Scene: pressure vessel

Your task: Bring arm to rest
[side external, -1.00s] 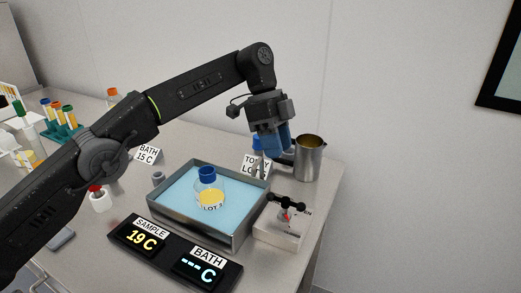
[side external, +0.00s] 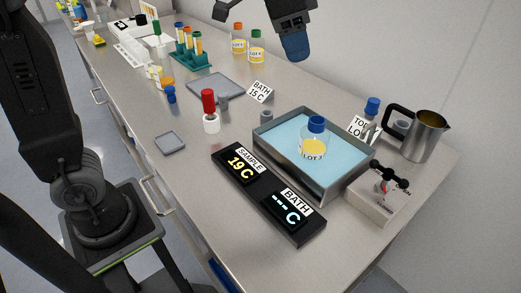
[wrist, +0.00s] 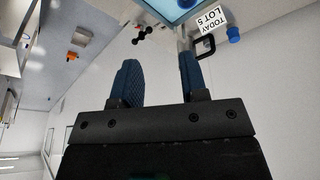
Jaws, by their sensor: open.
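My gripper (side external: 295,45) is raised above the back of the bench at the top of the side view, and only its end shows there. In the wrist view my gripper (wrist: 159,75) has its blue fingers apart with nothing between them. A flask (side external: 313,146) with a blue cap and yellow liquid stands in the blue bath tray (side external: 262,139), well away from the gripper. A steel jug (side external: 424,137) stands at the right.
A valve box (side external: 378,203) stands beside the tray. A display (side external: 268,194) reads SAMPLE 19 C and BATH dashes. A tube rack (side external: 192,55), two capped bottles and a red-topped white bottle (side external: 210,113) stand farther left. The gripper is clear of the bench items.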

